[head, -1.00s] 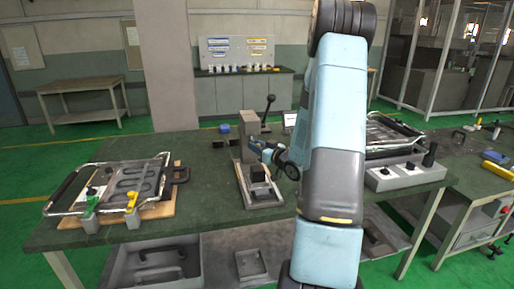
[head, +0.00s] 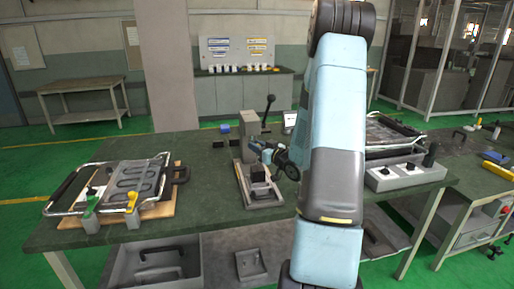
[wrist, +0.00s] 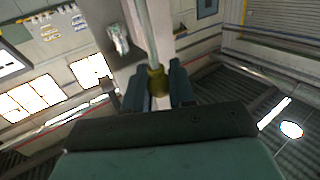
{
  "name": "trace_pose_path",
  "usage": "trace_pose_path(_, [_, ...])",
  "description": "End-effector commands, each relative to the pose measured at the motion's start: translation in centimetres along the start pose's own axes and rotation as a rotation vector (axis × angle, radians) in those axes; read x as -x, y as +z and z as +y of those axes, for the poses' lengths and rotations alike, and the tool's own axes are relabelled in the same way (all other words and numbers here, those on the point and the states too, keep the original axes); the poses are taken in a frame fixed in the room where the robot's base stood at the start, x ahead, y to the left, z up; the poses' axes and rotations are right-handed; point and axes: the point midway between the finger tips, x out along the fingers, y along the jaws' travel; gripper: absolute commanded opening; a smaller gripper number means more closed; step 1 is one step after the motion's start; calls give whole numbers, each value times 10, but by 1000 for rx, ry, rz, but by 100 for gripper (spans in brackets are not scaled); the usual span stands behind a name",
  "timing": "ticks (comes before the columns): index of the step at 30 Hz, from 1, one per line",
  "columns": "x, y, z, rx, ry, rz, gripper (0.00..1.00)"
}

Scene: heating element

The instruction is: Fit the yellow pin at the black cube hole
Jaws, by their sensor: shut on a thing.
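The yellow pin (wrist: 158,82) is between the two dark fingers of my gripper (wrist: 157,88) in the wrist view. A thin metal rod (wrist: 146,32) runs up from it. In the head view my gripper (head: 256,149) is beside the grey upright block of the fixture, close above and behind the black cube (head: 258,173). The black cube stands on the grey fixture plate (head: 240,182) in the middle of the green table. The cube's hole cannot be made out. The pin is too small to tell in the head view.
A grey block (head: 250,122) and a black lever (head: 268,103) stand at the back of the fixture. A bent metal-tube frame (head: 72,183) lies on a board at left. A grey box with black knobs (head: 405,176) is at right.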

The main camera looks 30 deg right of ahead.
Motion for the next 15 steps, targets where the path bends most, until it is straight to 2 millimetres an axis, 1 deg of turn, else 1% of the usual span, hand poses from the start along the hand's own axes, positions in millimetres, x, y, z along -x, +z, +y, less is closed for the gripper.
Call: trace_pose_path(15, [0,10,0,0,0,0,0])
